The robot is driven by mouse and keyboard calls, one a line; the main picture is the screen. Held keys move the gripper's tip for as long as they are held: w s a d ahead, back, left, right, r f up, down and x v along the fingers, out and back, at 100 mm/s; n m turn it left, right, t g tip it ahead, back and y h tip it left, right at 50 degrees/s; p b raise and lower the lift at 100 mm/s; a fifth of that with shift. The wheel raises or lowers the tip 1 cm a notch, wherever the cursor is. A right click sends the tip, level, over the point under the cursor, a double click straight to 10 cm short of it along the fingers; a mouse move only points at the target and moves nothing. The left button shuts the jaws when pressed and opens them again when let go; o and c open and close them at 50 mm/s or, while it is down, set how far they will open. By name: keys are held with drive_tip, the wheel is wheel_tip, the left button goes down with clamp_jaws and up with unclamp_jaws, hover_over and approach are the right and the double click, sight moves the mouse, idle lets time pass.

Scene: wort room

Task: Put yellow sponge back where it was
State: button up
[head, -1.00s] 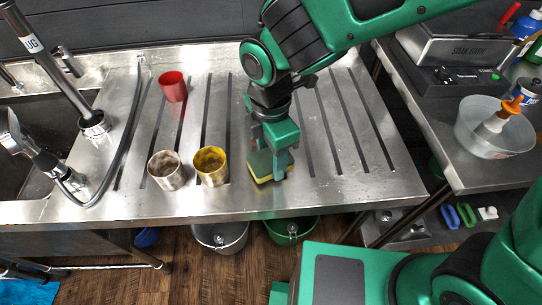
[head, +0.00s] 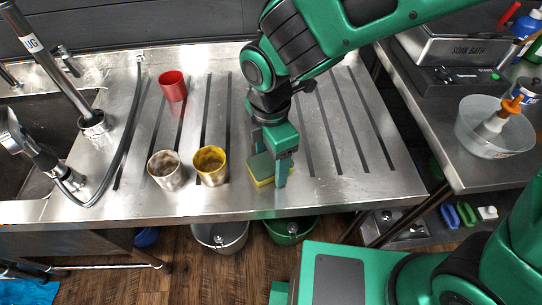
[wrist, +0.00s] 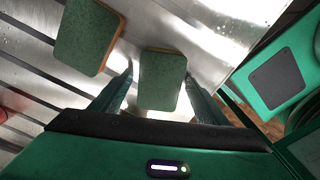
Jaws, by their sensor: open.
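The yellow sponge (head: 262,181) has a green top and lies on the steel drainboard (head: 340,188) near its front edge, right of the yellow-rimmed cup. My gripper (head: 268,162) is low over it, with a finger on either side. In the wrist view my gripper (wrist: 160,82) is open, and the sponge's green top (wrist: 161,85) shows between its fingers. Gaps seem to show beside both fingers. A second green-topped sponge (wrist: 85,38) with an orange edge lies to the left in the wrist view. My arm seems to hide it in the head view.
A stained pale cup (head: 166,170) and a yellow-rimmed cup (head: 210,165) stand left of my gripper, with a red cup (head: 173,87) farther back. The sink (head: 40,140) and hose are at left. The slotted drainboard to the right is clear.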

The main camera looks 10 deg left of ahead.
sight(271, 161)
wheel_tip(271, 161, up, 12)
idle(0.4)
drive_tip(key=w+d+m, duration=0.3)
drive_tip(key=d+m, duration=0.5)
drive_tip(key=d, duration=0.7)
drive_tip(key=w+d+m, duration=0.4)
drive_tip(key=d+m, duration=0.4)
drive_tip(key=d, duration=0.7)
drive_tip(key=s+d+f+m, duration=0.2)
drive_tip(key=s+d+m, duration=1.2)
drive_tip(key=d, duration=0.3)
drive_tip(key=shift+f+m, duration=0.25)
drive_tip(key=shift+m, duration=0.55)
